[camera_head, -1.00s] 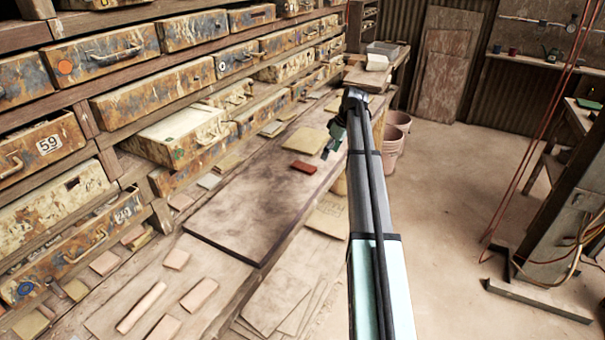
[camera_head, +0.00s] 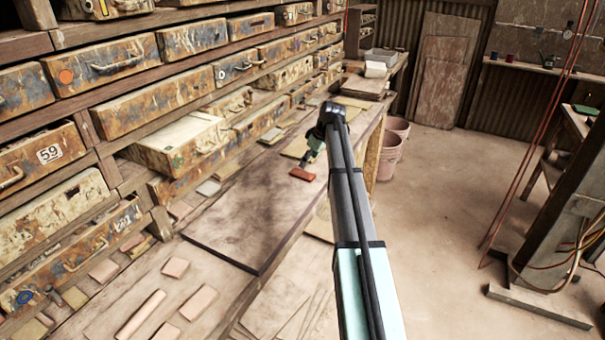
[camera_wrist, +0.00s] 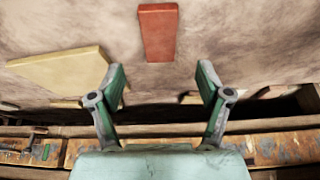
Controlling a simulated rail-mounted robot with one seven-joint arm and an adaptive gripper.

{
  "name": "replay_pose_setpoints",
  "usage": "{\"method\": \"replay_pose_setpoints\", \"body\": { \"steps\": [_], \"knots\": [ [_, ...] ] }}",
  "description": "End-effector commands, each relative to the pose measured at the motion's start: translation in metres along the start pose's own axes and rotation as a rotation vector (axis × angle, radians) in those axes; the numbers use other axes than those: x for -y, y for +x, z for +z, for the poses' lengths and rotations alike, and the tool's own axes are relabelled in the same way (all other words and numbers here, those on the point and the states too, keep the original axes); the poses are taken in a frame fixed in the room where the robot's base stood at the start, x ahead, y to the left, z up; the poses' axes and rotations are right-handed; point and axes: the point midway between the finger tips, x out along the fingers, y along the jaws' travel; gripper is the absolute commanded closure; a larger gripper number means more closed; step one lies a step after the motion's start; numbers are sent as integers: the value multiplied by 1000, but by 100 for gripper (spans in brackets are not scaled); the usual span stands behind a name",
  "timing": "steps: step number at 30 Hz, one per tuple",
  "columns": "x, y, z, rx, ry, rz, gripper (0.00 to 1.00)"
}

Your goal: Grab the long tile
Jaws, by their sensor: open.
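The long tile looks like the small red-brown oblong tile (camera_head: 302,174) lying flat on the dark board on the workbench in the head view. In the wrist view the red tile (camera_wrist: 158,33) is at the top middle, beyond the fingertips and roughly centred between them. My gripper (camera_wrist: 158,84) is open and empty, with both green-and-grey fingers apart. In the head view my gripper (camera_head: 312,155) is just beyond and above the red tile, partly hidden by my arm. No contact with the tile shows.
A square yellowish tile (camera_wrist: 62,72) lies left of the red tile in the wrist view. Drawers (camera_head: 160,100) line the left side, one pulled out (camera_head: 178,145). Several pinkish tiles (camera_head: 199,303) lie on the near bench. The dark board (camera_head: 240,225) is mostly bare.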

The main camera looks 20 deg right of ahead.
Motion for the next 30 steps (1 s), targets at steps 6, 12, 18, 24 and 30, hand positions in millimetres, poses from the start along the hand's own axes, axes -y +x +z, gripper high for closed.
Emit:
{"method": "replay_pose_setpoints", "body": {
  "steps": [6,12,18,24,30],
  "knots": [
    [0,14,0,1,0,0,23],
    [0,24,2,1,1,-1,23],
    [-1,49,5,2,1,-2,23],
    [-1,66,5,1,1,0,23],
    [-1,66,6,0,1,0,30]
  ]
}}
